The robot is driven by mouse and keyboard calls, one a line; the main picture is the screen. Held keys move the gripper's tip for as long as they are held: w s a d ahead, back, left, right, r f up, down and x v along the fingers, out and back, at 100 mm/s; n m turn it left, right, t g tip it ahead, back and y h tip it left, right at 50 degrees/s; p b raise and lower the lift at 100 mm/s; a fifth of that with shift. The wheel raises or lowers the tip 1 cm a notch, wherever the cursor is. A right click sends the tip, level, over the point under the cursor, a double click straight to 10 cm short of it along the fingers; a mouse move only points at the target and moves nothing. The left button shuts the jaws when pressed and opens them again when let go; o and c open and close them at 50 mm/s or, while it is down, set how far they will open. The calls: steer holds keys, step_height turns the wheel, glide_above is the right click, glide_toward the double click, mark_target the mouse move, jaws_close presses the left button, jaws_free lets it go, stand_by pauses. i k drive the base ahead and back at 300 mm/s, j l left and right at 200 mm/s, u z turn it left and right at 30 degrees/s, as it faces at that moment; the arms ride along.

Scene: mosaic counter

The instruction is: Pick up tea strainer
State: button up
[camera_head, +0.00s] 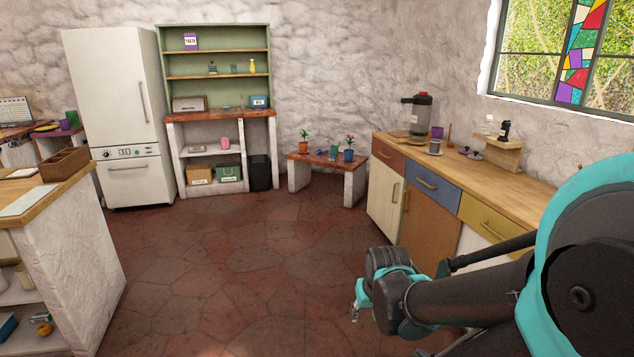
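My arm reaches in from the right, and my gripper (356,303) hangs over the floor, apart from the counter. Only a small part of it shows past the arm's wrist, so I cannot tell if it is open or shut. The wooden counter (500,178) runs along the right wall. A small grey, cup-like item (434,147) stands on it near a large dark-topped dispenser (418,117). Small dark items (471,153) lie farther right. I cannot tell which of these, if any, is the tea strainer.
A small wooden riser (497,150) holds a dark jar and a pale item. Cabinets with coloured drawers (432,184) front the counter. A white fridge (115,110), green shelf unit (217,65) and low bench (326,163) stand at the back. An island (75,235) stands left. The middle floor is clear.

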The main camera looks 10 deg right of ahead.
mark_target(435, 145)
steer(key=i+j+z, duration=0.1)
steer(key=i+z, duration=0.25)
steer(key=i, duration=0.25)
steer(key=i+j+z, duration=0.35)
steer(key=i, duration=0.2)
steer(key=i+j+z, duration=0.3)
steer(key=i, duration=0.2)
